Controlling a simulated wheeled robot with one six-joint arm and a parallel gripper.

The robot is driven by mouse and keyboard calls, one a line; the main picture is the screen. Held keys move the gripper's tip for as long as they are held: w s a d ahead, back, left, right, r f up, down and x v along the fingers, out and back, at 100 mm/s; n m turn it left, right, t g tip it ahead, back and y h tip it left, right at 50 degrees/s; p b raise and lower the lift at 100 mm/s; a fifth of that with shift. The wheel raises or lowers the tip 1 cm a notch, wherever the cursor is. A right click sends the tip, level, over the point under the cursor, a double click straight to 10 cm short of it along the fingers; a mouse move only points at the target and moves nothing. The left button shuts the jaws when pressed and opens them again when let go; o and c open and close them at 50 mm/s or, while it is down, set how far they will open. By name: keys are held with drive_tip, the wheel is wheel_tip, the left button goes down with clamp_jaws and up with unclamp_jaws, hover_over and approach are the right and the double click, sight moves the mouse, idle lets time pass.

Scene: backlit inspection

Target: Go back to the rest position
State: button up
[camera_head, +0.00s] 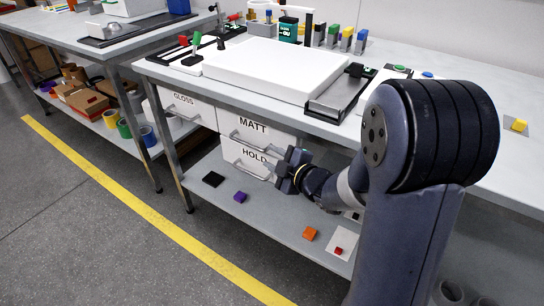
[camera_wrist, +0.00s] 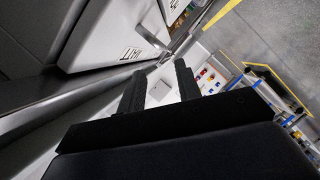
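My gripper (camera_head: 290,171) is in front of the workbench, close to the drawer labelled HOLD (camera_head: 240,157), with my arm reaching in from the right. In the wrist view its two dark fingers (camera_wrist: 160,80) stand apart, and I see nothing held between them. A pale drawer front with a bar handle and a partly readable label (camera_wrist: 105,40) is to the upper left in that view. In the head view I cannot tell whether the gripper touches the drawer.
The drawer labelled MATT (camera_head: 255,130) is above HOLD, and GLOSS (camera_head: 190,104) is to the left. A white light panel (camera_head: 275,68) lies on the bench (camera_head: 450,80). Floor on the left is clear.

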sight(254, 147)
drive_tip(key=shift+w+a, duration=0.1)
drive_tip(key=shift+w, duration=0.05)
drive_tip(key=b+x, duration=0.1)
drive_tip(key=x, duration=0.9)
drive_tip(key=shift+f+b, duration=0.15)
drive_tip(key=shift+b, duration=0.15)
drive_tip(key=shift+s+a+r, duration=0.1)
drive_tip(key=shift+s+a, duration=0.2)
drive_tip(key=shift+s, duration=0.4)
drive_tip(key=shift+s+a+r, duration=0.1)
drive_tip(key=shift+s+a, duration=0.2)
drive_tip(key=shift+s, duration=0.4)
